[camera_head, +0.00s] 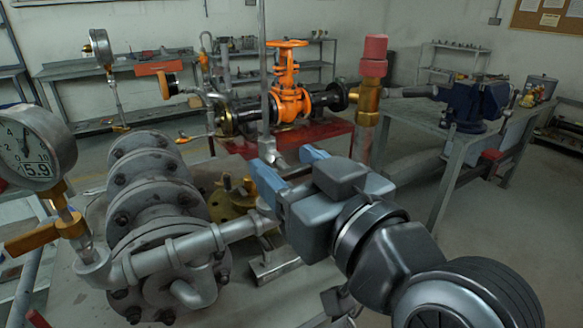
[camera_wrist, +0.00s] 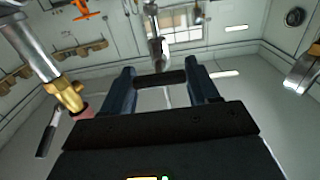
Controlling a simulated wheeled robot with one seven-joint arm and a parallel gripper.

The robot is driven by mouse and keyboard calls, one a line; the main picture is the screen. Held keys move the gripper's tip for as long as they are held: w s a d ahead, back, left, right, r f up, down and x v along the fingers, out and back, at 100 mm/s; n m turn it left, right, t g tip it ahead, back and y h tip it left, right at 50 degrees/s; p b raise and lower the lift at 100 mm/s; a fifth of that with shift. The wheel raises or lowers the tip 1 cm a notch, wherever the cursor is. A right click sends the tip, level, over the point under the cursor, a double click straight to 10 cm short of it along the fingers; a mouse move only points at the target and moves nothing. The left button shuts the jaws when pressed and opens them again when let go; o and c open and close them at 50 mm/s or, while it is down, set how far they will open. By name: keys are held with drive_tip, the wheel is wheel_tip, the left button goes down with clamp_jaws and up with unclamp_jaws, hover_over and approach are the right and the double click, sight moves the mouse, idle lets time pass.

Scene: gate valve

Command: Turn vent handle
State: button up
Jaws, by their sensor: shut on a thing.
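My gripper (camera_head: 285,168) is in the middle of the head view, its two blue fingers apart, beside a grey upright rod (camera_head: 264,75). In the wrist view, my gripper (camera_wrist: 160,70) has a dark bar (camera_wrist: 161,78) spanning between its fingers; it is shut on this bar. I cannot tell for certain that the bar is the vent handle. The fingers hide most of the grip in the head view. An orange gate valve (camera_head: 290,100) with a handwheel stands behind. A brass fitting with a red cap (camera_head: 373,60) stands to its right.
A grey flanged pipe assembly (camera_head: 150,200) and a pressure gauge (camera_head: 32,150) reading 5.9 stand at the left, close to my gripper. A workbench (camera_head: 440,150) with a blue vise (camera_head: 475,105) is at the right. Bare floor shows at the lower right.

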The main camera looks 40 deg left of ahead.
drive_tip(key=shift+f+n+b, duration=0.1)
drive_tip(key=shift+n+b, duration=0.2)
drive_tip(key=shift+b, duration=0.1)
drive_tip(key=n+b, duration=0.2)
drive_tip(key=b, duration=0.1)
drive_tip(key=shift+f+n, duration=0.15)
drive_tip(key=shift+n, duration=0.25)
drive_tip(key=n+b, duration=0.4)
drive_tip(key=shift+s+n+b, duration=0.15)
drive_tip(key=shift+n+b, duration=0.15)
drive_tip(key=shift+b, duration=0.05)
drive_tip(key=shift+c, duration=0.3)
drive_tip(key=n+b, duration=0.4)
drive_tip(key=shift+s+n, duration=0.1)
drive_tip(key=shift+n, duration=0.2)
drive_tip(key=n+b, duration=0.3)
drive_tip(key=n, duration=0.1)
drive_tip(key=shift+s+a+b, duration=0.15)
drive_tip(key=shift+b, duration=0.2)
drive_tip(key=shift+s, duration=0.1)
drive_tip(key=o, duration=0.9)
drive_tip(key=shift+o, duration=0.7)
